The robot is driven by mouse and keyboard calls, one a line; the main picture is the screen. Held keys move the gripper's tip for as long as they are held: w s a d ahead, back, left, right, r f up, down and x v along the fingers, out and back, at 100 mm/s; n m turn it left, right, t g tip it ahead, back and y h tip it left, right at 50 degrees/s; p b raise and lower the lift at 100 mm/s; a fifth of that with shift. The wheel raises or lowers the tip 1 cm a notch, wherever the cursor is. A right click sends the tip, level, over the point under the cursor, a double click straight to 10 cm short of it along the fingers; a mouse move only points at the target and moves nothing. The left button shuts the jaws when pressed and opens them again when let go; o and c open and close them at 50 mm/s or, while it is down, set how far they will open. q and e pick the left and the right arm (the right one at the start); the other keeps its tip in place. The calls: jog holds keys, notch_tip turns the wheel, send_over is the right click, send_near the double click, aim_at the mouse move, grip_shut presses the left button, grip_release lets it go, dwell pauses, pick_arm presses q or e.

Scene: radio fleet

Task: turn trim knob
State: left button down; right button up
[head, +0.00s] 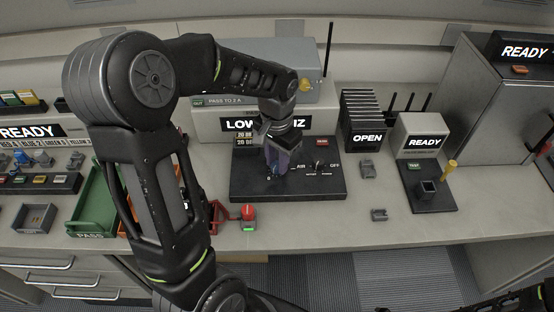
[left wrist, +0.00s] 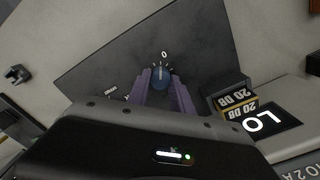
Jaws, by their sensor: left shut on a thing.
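The trim knob (left wrist: 161,77) is a round blue knob with a pale pointer line, on a dark panel (head: 327,190). In the left wrist view the pointer lines up near a white "0" mark. My left gripper (left wrist: 165,91) has its purple fingers on either side of the knob, shut on it. In the head view my left gripper (head: 278,172) reaches down onto the left part of the panel, and its fingers mostly hide the knob. At the lower right edge of the head view only a dark piece of my right arm shows; its gripper cannot be made out.
A display box reading "LOW...IZ" (head: 215,122) stands behind the panel, partly hidden by my arm. "20 DB" blocks (left wrist: 233,101) sit beside the panel. A rack marked OPEN (head: 366,139) and a READY unit (head: 424,143) stand to the right. A green PASS tray (head: 91,211) lies left.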

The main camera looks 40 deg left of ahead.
aim_at(277, 164)
pick_arm(q)
jog(key=shift+m, duration=2.8)
jog(key=c, duration=1.1)
grip_release()
jog(key=shift+r, duration=0.1)
notch_tip(277, 164, up, 8)
jog(key=shift+f, duration=0.15)
